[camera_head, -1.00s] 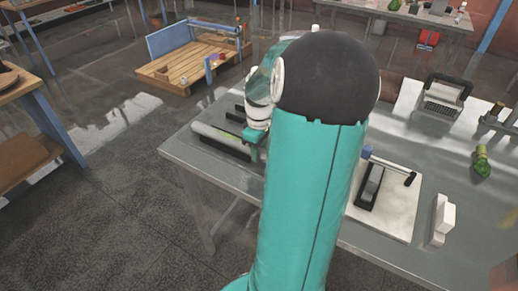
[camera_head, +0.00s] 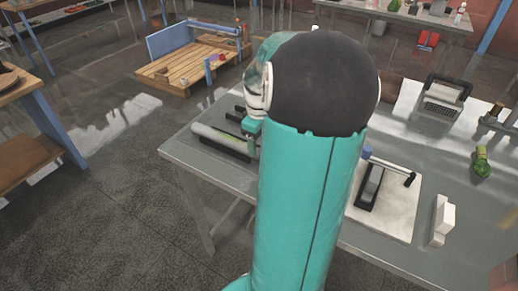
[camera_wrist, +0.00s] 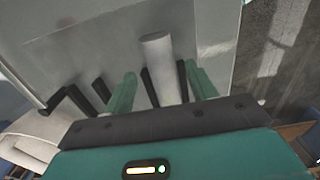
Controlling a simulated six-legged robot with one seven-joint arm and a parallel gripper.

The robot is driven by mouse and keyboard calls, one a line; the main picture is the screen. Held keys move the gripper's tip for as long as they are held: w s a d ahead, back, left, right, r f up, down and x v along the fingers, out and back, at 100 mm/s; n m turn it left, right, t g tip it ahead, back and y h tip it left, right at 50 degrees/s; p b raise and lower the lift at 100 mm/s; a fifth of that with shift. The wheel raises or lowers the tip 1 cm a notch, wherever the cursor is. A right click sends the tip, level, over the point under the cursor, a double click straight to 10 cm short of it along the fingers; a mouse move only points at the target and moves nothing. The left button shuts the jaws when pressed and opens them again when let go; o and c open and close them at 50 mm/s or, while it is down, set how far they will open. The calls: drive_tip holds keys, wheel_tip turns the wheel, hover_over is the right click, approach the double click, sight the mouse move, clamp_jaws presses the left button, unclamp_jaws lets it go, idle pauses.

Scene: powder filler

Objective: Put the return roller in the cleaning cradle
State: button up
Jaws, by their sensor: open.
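A pale grey cylinder, which looks like the return roller (camera_wrist: 157,55), stands out between dark bars in the wrist view. My gripper (camera_wrist: 160,90) is open, with one green finger on each side of the cylinder and a gap to each. In the head view my gripper (camera_head: 252,146) is low over the left end of the grey table, beside a pale long roller-like piece (camera_head: 213,133) and dark bars (camera_head: 233,117). My arm hides part of this spot. I cannot tell for certain which dark bars belong to the cleaning cradle.
A white board (camera_head: 395,215) right of my arm holds a black holder with a grey block (camera_head: 370,188) and a rod (camera_head: 390,166). A white block (camera_head: 443,220), a green bottle-like item (camera_head: 481,162) and a keyed device (camera_head: 443,100) stand farther right on the table (camera_head: 300,262).

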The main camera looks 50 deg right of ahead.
wheel_tip(320, 180, up, 8)
drive_tip(key=w+a+r+h, duration=0.1)
drive_tip(key=w+a+r, duration=0.15)
drive_tip(key=a, duration=0.65)
drive_tip(key=s+a+t, duration=0.2)
drive_tip(key=a, duration=1.1)
drive_tip(key=s+a+r+m+t+y, duration=0.1)
drive_tip(key=s+a+t, duration=0.2)
drive_tip(key=a, duration=1.1)
drive_tip(key=shift+r+t, duration=0.15)
drive_tip(key=shift+t, duration=0.15)
drive_tip(key=shift+s, duration=0.1)
drive_tip(key=c, duration=0.5)
drive_tip(key=shift+o, duration=0.2)
drive_tip(key=shift+d, duration=0.15)
